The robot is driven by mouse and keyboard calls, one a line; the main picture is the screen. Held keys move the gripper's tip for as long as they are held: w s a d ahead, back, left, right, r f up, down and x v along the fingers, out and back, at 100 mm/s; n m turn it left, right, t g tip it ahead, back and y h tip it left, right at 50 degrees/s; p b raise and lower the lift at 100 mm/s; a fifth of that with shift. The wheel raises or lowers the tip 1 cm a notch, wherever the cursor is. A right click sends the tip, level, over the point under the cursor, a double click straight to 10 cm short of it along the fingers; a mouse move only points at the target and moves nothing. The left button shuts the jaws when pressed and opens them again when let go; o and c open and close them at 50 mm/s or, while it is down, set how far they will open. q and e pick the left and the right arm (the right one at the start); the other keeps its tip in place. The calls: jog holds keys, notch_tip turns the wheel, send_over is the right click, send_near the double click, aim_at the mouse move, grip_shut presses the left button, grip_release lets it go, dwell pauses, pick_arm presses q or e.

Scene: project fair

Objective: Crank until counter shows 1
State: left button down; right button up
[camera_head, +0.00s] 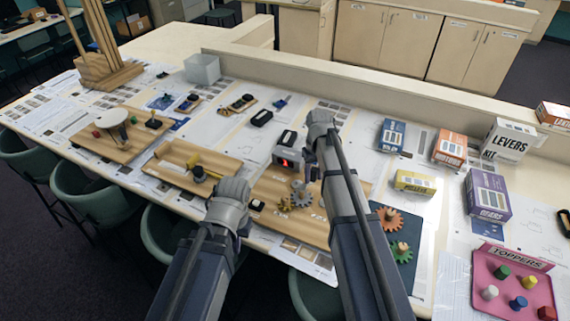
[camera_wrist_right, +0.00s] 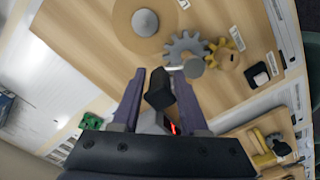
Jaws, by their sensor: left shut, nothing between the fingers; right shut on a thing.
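The counter (camera_head: 287,154) is a grey box with a red lit display on the wooden gear board (camera_head: 322,236). Its digit is too small to read; the red display also shows in the right wrist view (camera_wrist_right: 174,128). A grey gear (camera_head: 301,196) and a yellow gear (camera_head: 284,203) sit in front of the counter. My right gripper (camera_head: 312,168) is beside the counter. In the right wrist view it is shut on the black crank handle (camera_wrist_right: 160,92), near the grey gear. My left gripper (camera_head: 234,188) is shut and empty, left of the gear board.
A wooden tray (camera_head: 178,153) and a board with a white disc (camera_head: 112,118) lie to the left. Orange and green gears (camera_head: 388,219) lie on a dark mat to the right. Boxes (camera_head: 450,148) and a pink toppers tray (camera_head: 487,268) stand further right.

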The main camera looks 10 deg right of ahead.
dwell(0.7)
jog(key=o, duration=1.2)
jog(key=shift+c, duration=0.2)
jog(key=shift+r, duration=0.15)
notch_tip(320, 180, up, 8)
jog(key=p, duration=0.8)
jog(key=shift+f, duration=0.2)
